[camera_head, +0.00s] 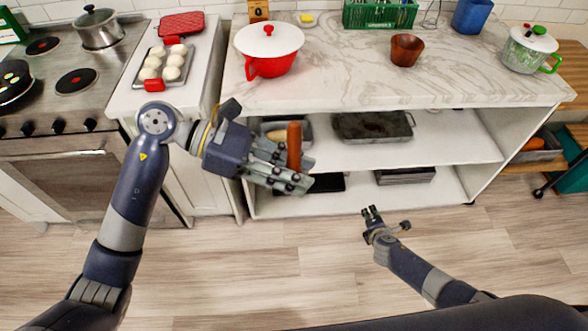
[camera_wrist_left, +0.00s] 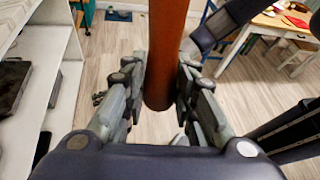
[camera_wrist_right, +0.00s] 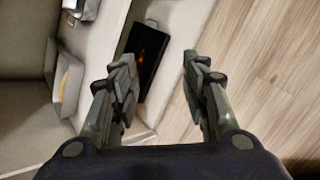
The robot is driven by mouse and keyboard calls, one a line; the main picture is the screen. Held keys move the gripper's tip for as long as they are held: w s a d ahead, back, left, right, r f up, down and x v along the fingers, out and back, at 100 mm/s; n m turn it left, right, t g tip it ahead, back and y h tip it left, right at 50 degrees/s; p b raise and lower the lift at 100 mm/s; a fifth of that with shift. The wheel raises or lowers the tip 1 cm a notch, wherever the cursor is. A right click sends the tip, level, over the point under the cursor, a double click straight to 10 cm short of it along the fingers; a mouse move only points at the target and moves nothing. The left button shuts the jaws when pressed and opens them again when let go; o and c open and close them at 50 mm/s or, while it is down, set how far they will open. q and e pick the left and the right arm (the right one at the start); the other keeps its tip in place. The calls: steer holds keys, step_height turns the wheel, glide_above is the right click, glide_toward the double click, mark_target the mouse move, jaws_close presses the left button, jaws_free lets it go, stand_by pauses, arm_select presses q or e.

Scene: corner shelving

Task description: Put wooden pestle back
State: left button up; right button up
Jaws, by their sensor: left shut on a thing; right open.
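The wooden pestle (camera_head: 294,147) is a reddish-brown rod. My left gripper (camera_head: 300,172) is shut on it and holds it roughly upright in front of the shelves, below the counter's front edge. In the left wrist view the pestle (camera_wrist_left: 167,50) stands between the two fingers (camera_wrist_left: 160,85), its rounded end showing. A brown wooden cup (camera_head: 407,50), like a mortar, stands on the marble counter; its inside looks empty. My right gripper (camera_head: 388,222) is open and empty, low in front of the shelves. Its spread fingers (camera_wrist_right: 157,65) also show in the right wrist view.
The marble counter (camera_head: 340,85) has free room around the cup. A red-and-white pot (camera_head: 269,68) stands at its left, a green-and-white pot (camera_head: 529,50) at its right, and a green crate (camera_head: 380,14) behind. Trays such as this grey one (camera_head: 372,126) lie on the shelves below.

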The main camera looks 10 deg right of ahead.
steer(key=s+a+f+m+g+y, duration=0.1)
steer(key=s+f+m+g, duration=0.1)
steer(key=s+f+m, duration=0.6)
steer(key=s+a+f+m+g, duration=0.1)
steer(key=s+a+f+g, duration=0.3)
steer(key=s, duration=0.8)
arm_select(q)
steer(key=a+f+n+t+y, duration=0.1)
steer(key=a+n+t, duration=0.9)
steer(key=a, duration=1.2)
steer(key=shift+w+a+f+t+y, duration=0.15)
steer(key=shift+w+a+t+y, duration=0.15)
steer(key=shift+t+y, duration=0.4)
arm_select(e)
steer(key=s+a+f+m, duration=0.1)
steer(key=s+f+m, duration=0.1)
steer(key=s, duration=0.6)
steer(key=s+a+f+m+g+y, duration=0.1)
steer(key=s+f+m, duration=0.1)
steer(key=s+m, duration=0.3)
steer(key=s+a+f+m+g, duration=0.1)
steer(key=s+f+m, duration=0.1)
steer(key=s, duration=0.9)
steer(key=shift+f+m, duration=0.3)
steer(key=shift+m, duration=0.6)
steer(key=shift+s, duration=0.1)
